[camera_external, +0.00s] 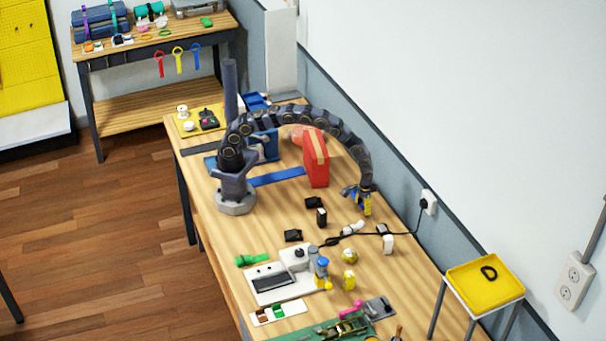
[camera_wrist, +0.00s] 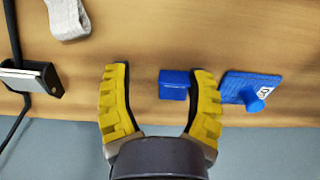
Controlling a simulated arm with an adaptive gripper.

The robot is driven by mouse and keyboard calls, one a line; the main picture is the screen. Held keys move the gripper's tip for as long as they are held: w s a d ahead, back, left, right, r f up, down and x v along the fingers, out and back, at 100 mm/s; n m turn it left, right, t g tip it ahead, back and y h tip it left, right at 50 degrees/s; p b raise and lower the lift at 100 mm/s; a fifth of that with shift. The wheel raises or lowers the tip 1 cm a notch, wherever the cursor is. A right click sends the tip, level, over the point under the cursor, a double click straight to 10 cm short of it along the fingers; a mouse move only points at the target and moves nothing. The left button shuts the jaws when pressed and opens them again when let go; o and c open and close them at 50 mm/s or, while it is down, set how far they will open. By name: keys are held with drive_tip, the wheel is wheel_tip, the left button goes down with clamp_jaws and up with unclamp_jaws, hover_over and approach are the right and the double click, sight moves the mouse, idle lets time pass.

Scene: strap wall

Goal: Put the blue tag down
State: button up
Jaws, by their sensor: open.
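In the wrist view, my gripper (camera_wrist: 160,72) has its two yellow ridged fingers spread wide apart. A plain blue block (camera_wrist: 173,84) shows between them, close to the right finger. A flat blue tag (camera_wrist: 248,87) with a small white label and a round blue knob shows just right of the right finger, outside the jaws. I cannot tell whether the two blue parts are joined behind the finger. In the external view, my gripper (camera_external: 363,203) hangs low over the table near the wall side, with small blue parts beside it.
On the wooden table (camera_external: 205,205), a red box (camera_external: 316,160) stands behind my gripper. A dark cable (camera_external: 342,237), black and white buckles and a white device (camera_external: 280,284) lie nearer. A grey strap loop (camera_wrist: 68,18) and a metal buckle (camera_wrist: 28,78) show left in the wrist view. A yellow tray (camera_external: 470,295) stands at right.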

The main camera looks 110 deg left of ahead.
wheel_tip(320, 180, up, 11)
drive_tip(key=shift+w, duration=0.15)
drive_tip(key=shift+r, duration=0.4)
drive_tip(key=c, duration=0.5)
drive_tip(key=shift+s+a+r+n, duration=0.15)
drive_tip(key=shift+s+a+n, duration=0.05)
drive_tip(key=shift+n, duration=0.3)
clamp_jaws()
drive_tip(key=n+t+h, duration=0.1)
drive_tip(key=n+t, duration=0.2)
drive_tip(key=n, duration=1.7)
approach(355, 202)
drive_tip(key=x, duration=0.8)
drive_tip(key=shift+w+d, duration=0.15)
drive_tip(key=shift+w, duration=0.1)
